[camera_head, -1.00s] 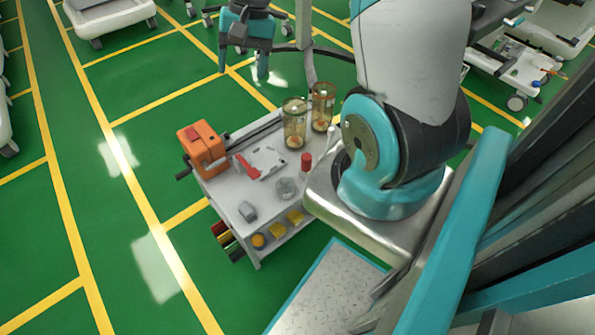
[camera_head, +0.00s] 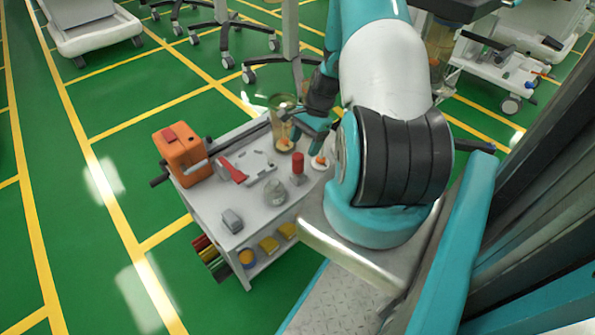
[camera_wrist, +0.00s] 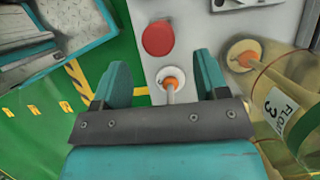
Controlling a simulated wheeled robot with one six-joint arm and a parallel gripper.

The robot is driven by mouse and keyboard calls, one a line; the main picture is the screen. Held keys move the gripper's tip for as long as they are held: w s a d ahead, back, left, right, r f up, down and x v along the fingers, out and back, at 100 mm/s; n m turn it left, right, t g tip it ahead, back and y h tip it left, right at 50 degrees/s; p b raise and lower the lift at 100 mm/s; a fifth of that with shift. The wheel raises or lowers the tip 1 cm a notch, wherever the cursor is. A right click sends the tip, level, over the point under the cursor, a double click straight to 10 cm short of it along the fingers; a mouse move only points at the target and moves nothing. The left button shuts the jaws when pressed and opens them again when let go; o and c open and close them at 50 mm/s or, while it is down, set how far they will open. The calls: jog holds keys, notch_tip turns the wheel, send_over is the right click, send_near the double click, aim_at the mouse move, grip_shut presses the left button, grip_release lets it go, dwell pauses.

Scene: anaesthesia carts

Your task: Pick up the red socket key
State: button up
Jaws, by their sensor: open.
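Two red things lie on the cart top, and I cannot tell for sure which is the socket key. One is an upright red cylinder (camera_head: 297,163), seen end-on as a red disc in the wrist view (camera_wrist: 158,38). The other is a long red piece (camera_head: 232,170) lying farther left. My gripper (camera_head: 316,138) is low over the cart's right part, open and empty. In the wrist view a white round piece with an orange centre and a thin rod (camera_wrist: 170,80) shows between my fingers (camera_wrist: 160,68). The red disc is just beyond the fingertips.
A clear tube (camera_head: 284,120) stands at the cart's back. An orange box (camera_head: 181,155), a small glass piece (camera_head: 275,192) and a grey block (camera_head: 232,221) share the top.

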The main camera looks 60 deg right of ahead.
aim_at(300, 153)
jog(key=b+x, duration=0.1)
jog(key=x, duration=0.6)
jog(key=shift+b, duration=0.35)
jog(key=c, duration=1)
jog(key=shift+c, duration=0.4)
jog(key=shift+r, duration=0.15)
